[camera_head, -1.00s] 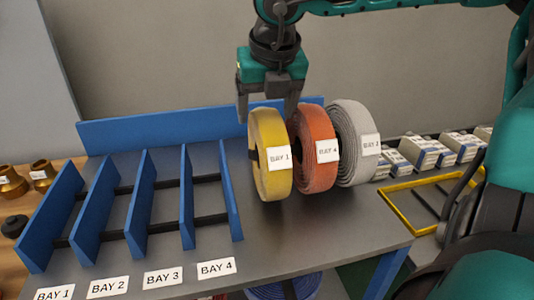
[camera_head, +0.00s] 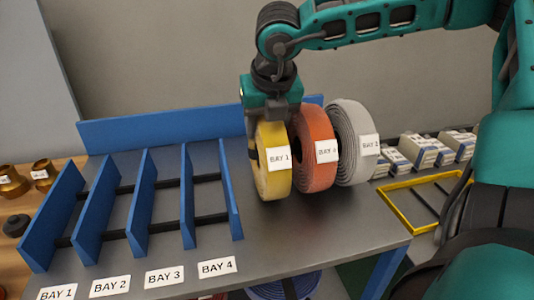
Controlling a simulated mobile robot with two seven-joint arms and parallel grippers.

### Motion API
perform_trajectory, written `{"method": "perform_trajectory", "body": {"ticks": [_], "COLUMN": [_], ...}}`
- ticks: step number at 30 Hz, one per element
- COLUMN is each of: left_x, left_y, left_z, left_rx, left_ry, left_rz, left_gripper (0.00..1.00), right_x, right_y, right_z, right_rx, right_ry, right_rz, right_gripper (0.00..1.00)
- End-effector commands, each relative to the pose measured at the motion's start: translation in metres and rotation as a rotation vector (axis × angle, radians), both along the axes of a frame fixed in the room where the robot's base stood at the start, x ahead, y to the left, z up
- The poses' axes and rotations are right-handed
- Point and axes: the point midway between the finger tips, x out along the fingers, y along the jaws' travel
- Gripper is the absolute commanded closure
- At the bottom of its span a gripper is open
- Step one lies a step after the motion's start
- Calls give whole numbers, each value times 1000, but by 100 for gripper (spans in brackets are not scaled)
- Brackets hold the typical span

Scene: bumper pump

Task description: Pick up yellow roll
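The yellow roll (camera_head: 272,178) stands upright on the grey table, with a white "BAY 1" label facing me. My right gripper (camera_head: 271,118) is over its top, pointing down. One finger is at the roll's left side; the other is at its upper right, partly hidden behind the roll. The fingers are spread about the roll's width, and I cannot see a firm grip. The roll rests on the table. My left gripper is not in view.
An orange roll (camera_head: 316,170) labelled "BAY 4" stands close on the right, then a grey roll (camera_head: 352,160). A blue divider rack (camera_head: 143,200) is at left. The grey table (camera_head: 330,225) is clear in front of the rolls.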

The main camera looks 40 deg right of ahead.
Motion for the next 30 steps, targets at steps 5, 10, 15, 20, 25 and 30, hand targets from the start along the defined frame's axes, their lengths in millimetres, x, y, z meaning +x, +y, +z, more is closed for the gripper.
{"method": "perform_trajectory", "body": {"ticks": [5, 10, 15, 20, 25, 30], "left_x": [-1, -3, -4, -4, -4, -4], "left_y": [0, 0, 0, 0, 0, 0], "left_z": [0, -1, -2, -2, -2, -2], "left_rx": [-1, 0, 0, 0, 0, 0], "left_ry": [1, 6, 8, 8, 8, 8], "left_rz": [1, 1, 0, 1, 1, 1], "left_gripper": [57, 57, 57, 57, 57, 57], "right_x": [0, 0, 0, 0, 1, 1], "right_y": [0, 0, 0, 0, 0, 0], "right_z": [0, 0, 0, 0, 3, 3], "right_rx": [0, 0, 0, 0, -1, -1], "right_ry": [0, 0, 0, 0, -7, -7], "right_rz": [0, 0, 0, 0, 1, 1], "right_gripper": [72, 88, 100, 100, 100, 100]}}
